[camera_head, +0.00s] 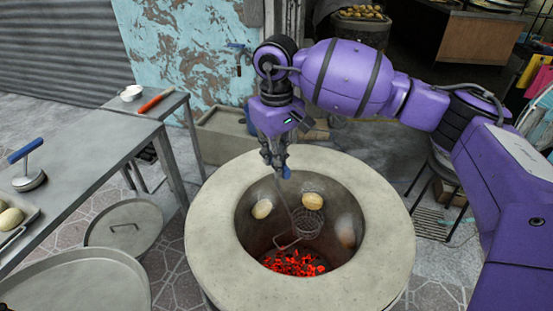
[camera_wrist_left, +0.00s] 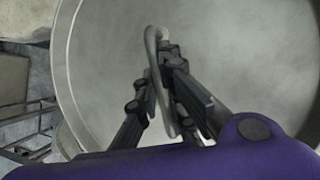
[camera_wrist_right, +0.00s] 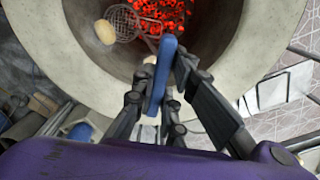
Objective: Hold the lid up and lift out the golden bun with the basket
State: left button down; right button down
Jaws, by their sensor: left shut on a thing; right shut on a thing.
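My right gripper (camera_head: 277,165) is shut on the blue handle (camera_wrist_right: 163,75) of the wire basket, above the oven mouth. The basket (camera_head: 308,223) hangs inside the barrel oven (camera_head: 215,235); it also shows in the right wrist view (camera_wrist_right: 122,22). A golden bun (camera_head: 312,201) is on the inner wall just above the basket; whether they touch is unclear. A paler bun (camera_head: 262,208) and a shaded one (camera_head: 346,236) are also on the wall. My left gripper (camera_wrist_left: 168,105) is shut on the loop handle (camera_wrist_left: 152,50) of the round grey lid (camera_wrist_left: 240,45). The left gripper is outside the head view.
Red coals (camera_head: 295,264) glow at the oven bottom. A large grey disc (camera_head: 75,288) fills the lower left, beside another round handled cover (camera_head: 122,222). A metal table (camera_head: 85,145) on the left bears a blue-handled tool (camera_head: 28,170) and a bun (camera_head: 10,220).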

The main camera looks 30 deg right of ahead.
pick_arm(q)
jog(key=shift+w+r+p, duration=0.1)
jog(key=shift+r+p, duration=0.3)
jog(key=shift+r, duration=0.25)
pick_arm(e)
jog(key=shift+w+d+r, duration=0.2)
jog(key=shift+r, duration=0.45)
jog(key=shift+w+d+r, duration=0.15)
jog(key=shift+r, duration=0.45)
jog(key=shift+s+a, duration=0.1)
jog(key=shift+s, duration=0.05)
dwell(0.8)
